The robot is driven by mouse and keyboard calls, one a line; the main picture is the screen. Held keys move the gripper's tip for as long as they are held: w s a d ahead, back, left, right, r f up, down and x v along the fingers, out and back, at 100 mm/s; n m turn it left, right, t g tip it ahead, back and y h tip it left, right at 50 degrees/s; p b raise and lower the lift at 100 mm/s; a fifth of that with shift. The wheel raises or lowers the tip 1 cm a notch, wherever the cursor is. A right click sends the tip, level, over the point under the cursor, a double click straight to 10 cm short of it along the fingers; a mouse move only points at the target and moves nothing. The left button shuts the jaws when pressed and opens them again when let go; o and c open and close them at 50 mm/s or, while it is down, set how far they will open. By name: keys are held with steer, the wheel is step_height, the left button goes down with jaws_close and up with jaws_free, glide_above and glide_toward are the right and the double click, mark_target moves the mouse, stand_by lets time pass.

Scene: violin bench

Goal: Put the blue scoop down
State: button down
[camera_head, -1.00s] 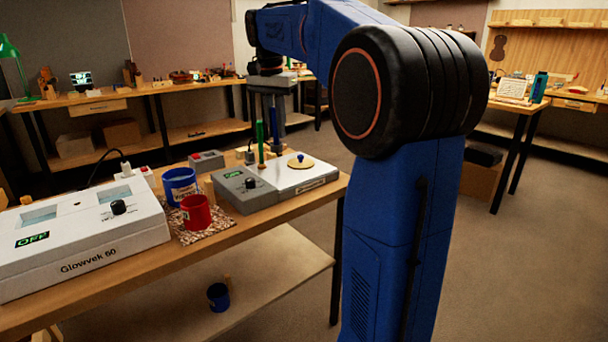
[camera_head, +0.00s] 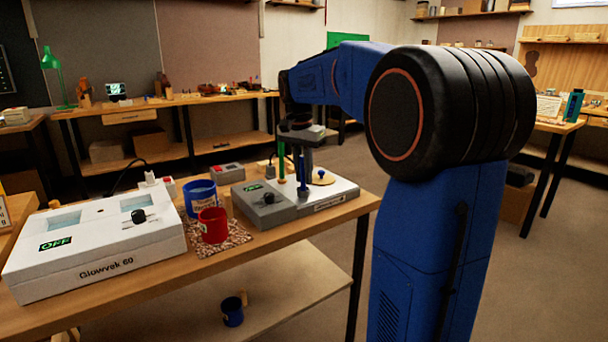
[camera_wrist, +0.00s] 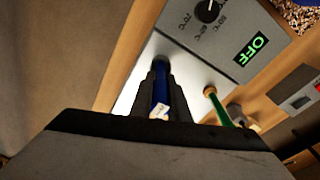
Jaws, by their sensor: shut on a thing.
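The blue scoop (camera_head: 302,175) shows as an upright blue handle over the grey and white heating unit (camera_head: 330,197). My gripper (camera_head: 302,156) is above the unit and shut on this handle. In the wrist view the blue handle (camera_wrist: 160,90) sits between the dark fingers, with a small pale tag on it. The scoop's lower end is hidden in the wrist view, and I cannot tell if it touches the unit. A green-handled tool (camera_head: 281,160) stands just to the left.
The unit's dial (camera_head: 268,198) and OFF display (camera_wrist: 251,48) are close by. A red cup (camera_head: 212,226) and blue mug (camera_head: 199,198) stand left, beside the large Glowvek 60 box (camera_head: 100,262).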

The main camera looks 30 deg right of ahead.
steer(key=shift+f, duration=0.15)
steer(key=c, duration=1.7)
jaws_free()
steer(key=r, duration=0.4)
steer(key=a+r, duration=0.1)
steer(key=r, duration=0.7)
steer(key=shift+s+a+r, duration=0.1)
steer(key=shift+s+a, duration=0.05)
steer(key=shift+s, duration=0.15)
steer(key=shift+s+a, duration=0.1)
steer(key=s+a+f+n+t, duration=0.1)
steer(key=s+a+f+n, duration=0.3)
steer(key=s+f, duration=0.4)
steer(key=s+a+f+n+t, duration=0.1)
steer(key=s+a+f+n, duration=0.3)
steer(key=s+f, duration=0.5)
steer(key=s+a+f+n+t+y, duration=0.1)
steer(key=s+a+f+n+t, duration=0.1)
steer(key=s+a+f+n, duration=0.3)
steer(key=shift+s+a+f, duration=0.3)
steer(key=shift+s+f, duration=0.45)
steer(key=shift+s, duration=0.5)
steer(key=shift+s+a+f, duration=0.3)
steer(key=shift+s+f, duration=0.4)
steer(key=shift+s, duration=0.6)
steer(key=shift+s+a+f, duration=0.3)
steer(key=shift+s+f, duration=0.45)
steer(key=shift+s, duration=0.5)
